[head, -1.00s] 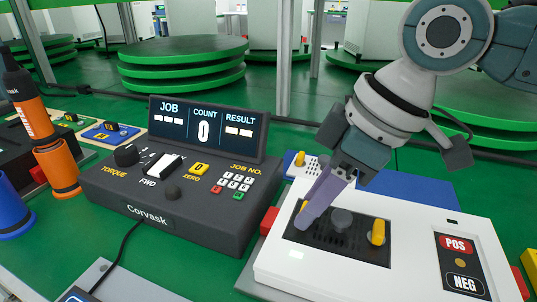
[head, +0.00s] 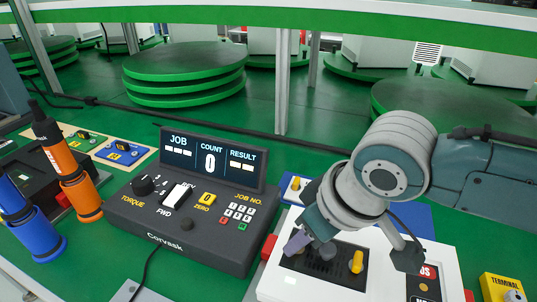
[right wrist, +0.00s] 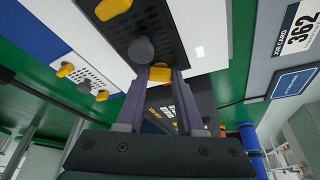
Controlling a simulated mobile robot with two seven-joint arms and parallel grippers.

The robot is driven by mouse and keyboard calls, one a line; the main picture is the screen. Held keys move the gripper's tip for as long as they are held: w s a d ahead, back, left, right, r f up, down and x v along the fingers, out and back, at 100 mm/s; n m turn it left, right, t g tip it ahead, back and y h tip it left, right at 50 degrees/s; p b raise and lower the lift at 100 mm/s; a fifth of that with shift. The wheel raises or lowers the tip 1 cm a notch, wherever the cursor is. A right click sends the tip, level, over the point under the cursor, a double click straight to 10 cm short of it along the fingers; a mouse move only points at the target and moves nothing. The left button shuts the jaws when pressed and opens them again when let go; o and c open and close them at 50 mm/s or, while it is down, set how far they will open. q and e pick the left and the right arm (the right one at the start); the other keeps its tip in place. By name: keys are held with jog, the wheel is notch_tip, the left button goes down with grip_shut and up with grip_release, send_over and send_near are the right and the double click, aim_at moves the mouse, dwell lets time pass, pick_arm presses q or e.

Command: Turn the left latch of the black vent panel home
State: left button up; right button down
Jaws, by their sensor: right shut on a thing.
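The black vent panel (head: 318,271) is set in the top of a white housing (head: 385,270). A round grey knob (head: 328,251) sits at its middle and a yellow right latch (head: 357,262) at its right. My right gripper (head: 296,243) is at the panel's left end, its arm coming in from the right. It hides the left latch in the head view. In the right wrist view the yellow left latch (right wrist: 160,74) lies between the fingertips of my right gripper (right wrist: 160,84), which is shut on it. My left gripper is not in view.
A dark controller (head: 190,215) with a screen stands left of the housing. Orange (head: 80,195) and blue (head: 38,235) holders with tools stand at the left. A yellow terminal box (head: 502,290) is at the lower right.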

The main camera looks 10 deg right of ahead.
jog(key=m+p, duration=0.1)
jog(key=m+h+p, duration=0.1)
jog(key=shift+s+a+r+m, duration=0.1)
jog(key=shift+a+r+m, duration=0.1)
jog(key=shift+m, duration=0.2)
jog(key=shift+f+m+h+p, duration=0.2)
jog(key=shift+m+h+p, duration=0.1)
jog(key=shift+m+p, duration=0.3)
jog(key=shift+d, duration=0.1)
jog(key=c, duration=0.5)
grip_release()
